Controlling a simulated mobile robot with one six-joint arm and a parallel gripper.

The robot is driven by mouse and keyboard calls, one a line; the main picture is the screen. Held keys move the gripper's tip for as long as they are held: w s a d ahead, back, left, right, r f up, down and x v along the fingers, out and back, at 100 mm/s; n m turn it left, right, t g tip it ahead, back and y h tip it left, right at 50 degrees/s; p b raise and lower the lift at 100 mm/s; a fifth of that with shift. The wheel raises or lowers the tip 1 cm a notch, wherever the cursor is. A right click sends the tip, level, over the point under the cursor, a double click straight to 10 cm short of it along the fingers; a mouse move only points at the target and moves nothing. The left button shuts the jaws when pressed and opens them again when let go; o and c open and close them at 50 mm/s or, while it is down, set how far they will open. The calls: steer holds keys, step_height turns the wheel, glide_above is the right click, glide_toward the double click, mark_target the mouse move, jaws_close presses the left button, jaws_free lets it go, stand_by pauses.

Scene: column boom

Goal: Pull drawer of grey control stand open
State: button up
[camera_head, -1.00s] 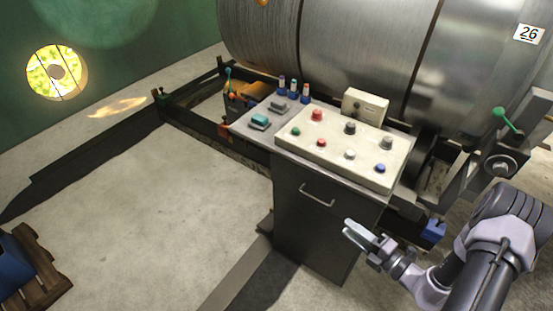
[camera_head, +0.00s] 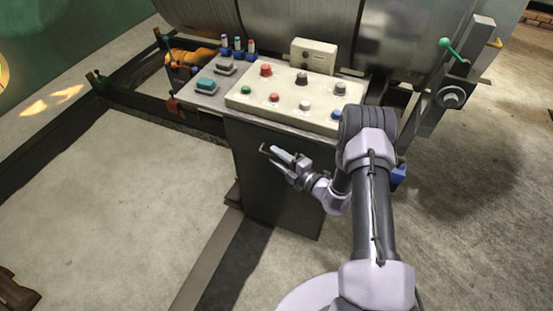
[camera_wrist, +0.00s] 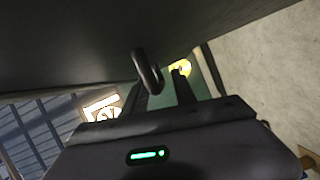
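The grey control stand (camera_head: 262,183) stands in the middle of the head view, with a dark front. Its drawer handle (camera_head: 264,149) is a thin bar high on that front, partly hidden by my gripper (camera_head: 284,156). In the wrist view the handle (camera_wrist: 148,72) is a dark loop hanging from the drawer face (camera_wrist: 75,50). My gripper (camera_wrist: 160,90) has its two fingers apart, with the handle at the fingers, overlapping the left one. I cannot tell whether they touch. The drawer looks closed.
A cream button panel (camera_head: 290,98) and a cream box (camera_head: 314,56) sit on top of the stand. A large metal roll (camera_head: 300,25) lies behind. A lever with a green knob (camera_head: 446,43) stands at the right. Floor left of the stand is clear.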

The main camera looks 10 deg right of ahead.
steer(key=shift+w, duration=0.15)
jaws_close()
stand_by(1.4)
